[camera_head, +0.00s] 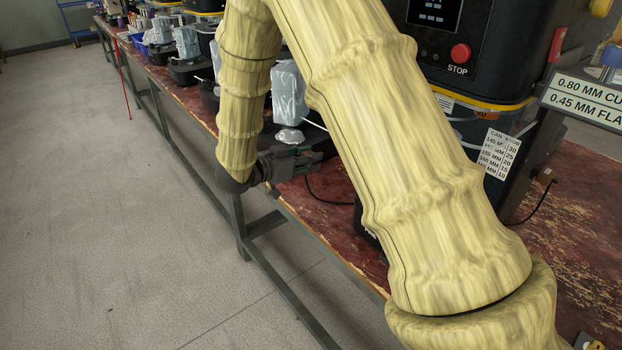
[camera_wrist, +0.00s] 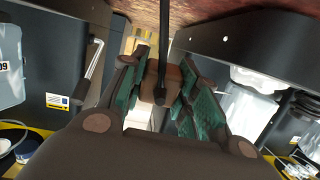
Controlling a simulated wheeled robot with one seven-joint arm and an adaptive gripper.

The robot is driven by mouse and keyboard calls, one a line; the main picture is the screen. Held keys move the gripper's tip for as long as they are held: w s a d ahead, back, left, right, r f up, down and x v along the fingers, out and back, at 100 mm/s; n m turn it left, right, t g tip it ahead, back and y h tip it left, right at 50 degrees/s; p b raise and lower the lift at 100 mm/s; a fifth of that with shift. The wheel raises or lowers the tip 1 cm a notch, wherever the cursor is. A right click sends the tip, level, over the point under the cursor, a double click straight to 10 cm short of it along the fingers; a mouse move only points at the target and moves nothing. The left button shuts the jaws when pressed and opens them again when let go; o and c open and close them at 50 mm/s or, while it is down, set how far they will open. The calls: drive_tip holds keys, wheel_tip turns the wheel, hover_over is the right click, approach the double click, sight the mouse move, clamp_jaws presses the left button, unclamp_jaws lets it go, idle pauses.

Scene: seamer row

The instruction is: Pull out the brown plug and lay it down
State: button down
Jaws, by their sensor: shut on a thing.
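In the wrist view the brown plug (camera_wrist: 152,86) sits between the two green-padded fingers of my gripper (camera_wrist: 160,92), which is shut on it. A black cable (camera_wrist: 165,40) runs from the plug toward the top of the picture. In the head view my gripper (camera_head: 292,163) is beside the front edge of the work table, below a clear-covered machine part. The plug cannot be made out in the head view. Whether its pins are still in a socket is hidden in both views.
A red-brown worn table (camera_head: 572,222) carries a row of dark machines. The near machine has a red STOP button (camera_head: 460,54). A thin black cable (camera_head: 325,197) loops near my gripper. Grey floor (camera_head: 120,200) lies open on the left.

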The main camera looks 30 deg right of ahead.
sight(311, 194)
drive_tip(key=shift+s+d+f+m+g+b, duration=0.1)
drive_tip(key=shift+d+f+m+g+b, duration=0.2)
drive_tip(key=shift+f, duration=0.2)
drive_tip(key=shift+s+d+f+m+g+b, duration=0.1)
drive_tip(key=shift+d+f+m+g+b, duration=0.15)
drive_tip(key=shift+f+g, duration=0.2)
drive_tip(key=shift+a+f, duration=0.1)
drive_tip(key=shift+f, duration=0.05)
drive_tip(key=shift+t, duration=0.25)
wheel_tip(311, 194, down, 7)
drive_tip(key=b, duration=0.7)
drive_tip(key=shift+r, duration=0.2)
drive_tip(key=c, duration=1)
unclamp_jaws()
drive_tip(key=v, duration=1.2)
drive_tip(key=shift+w+r, duration=0.1)
drive_tip(key=shift+w, duration=0.05)
